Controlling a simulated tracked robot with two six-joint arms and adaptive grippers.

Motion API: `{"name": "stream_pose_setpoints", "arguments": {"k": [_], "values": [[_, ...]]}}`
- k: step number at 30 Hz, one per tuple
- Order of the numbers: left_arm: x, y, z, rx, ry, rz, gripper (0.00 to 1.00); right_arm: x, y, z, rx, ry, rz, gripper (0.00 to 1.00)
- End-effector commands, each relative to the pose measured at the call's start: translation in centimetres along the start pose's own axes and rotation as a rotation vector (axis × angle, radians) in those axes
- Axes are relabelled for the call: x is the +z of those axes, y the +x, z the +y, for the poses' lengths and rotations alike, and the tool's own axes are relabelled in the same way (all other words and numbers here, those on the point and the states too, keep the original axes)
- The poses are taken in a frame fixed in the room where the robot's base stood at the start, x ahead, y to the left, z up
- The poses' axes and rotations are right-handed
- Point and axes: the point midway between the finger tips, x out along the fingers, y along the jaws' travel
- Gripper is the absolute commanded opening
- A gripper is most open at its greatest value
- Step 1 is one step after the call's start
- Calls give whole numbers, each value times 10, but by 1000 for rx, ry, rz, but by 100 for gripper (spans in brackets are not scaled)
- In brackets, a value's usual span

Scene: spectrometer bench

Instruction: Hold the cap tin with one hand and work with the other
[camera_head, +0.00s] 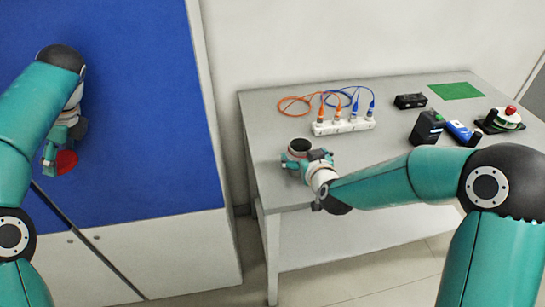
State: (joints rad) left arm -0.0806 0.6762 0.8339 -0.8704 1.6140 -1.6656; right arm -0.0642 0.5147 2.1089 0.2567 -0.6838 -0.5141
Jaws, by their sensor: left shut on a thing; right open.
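My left gripper (62,142) is at the left, in front of the blue surface. It is shut on a red round thing (67,162), seen small and partly hidden by the fingers; I cannot tell whether it is the cap tin. A dark, open-topped round container (300,145) stands at the left front of the grey table and may be the cap tin. My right gripper (300,161) is open at the near side of this container, hiding its lower part. I cannot tell whether they touch.
On the grey table (262,110) stand a white socket strip (343,127) with orange and blue cables, a black box (410,101), a black device (427,128), a blue device (462,133), a red-topped device (508,118) and a green mat (456,91). A gap separates the table from the blue-topped cabinet (140,110).

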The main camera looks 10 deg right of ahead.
Motion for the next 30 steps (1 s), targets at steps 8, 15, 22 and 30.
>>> {"name": "stream_pose_setpoints", "arguments": {"k": [8, 15, 22, 30], "values": [[7, -12, 0, 0, 0, 0, 59, 1, 32, -1, 0, 1, 0, 100], [6, -11, 0, 0, 0, 0, 59, 1, 35, 0, 0, 1, 1, 100], [6, -11, 0, 0, 0, 0, 59, 1, 35, 0, 0, 1, 1, 87], [6, -11, 0, -1, 1, 0, 59, 1, 35, 0, 0, 1, 1, 42]]}}
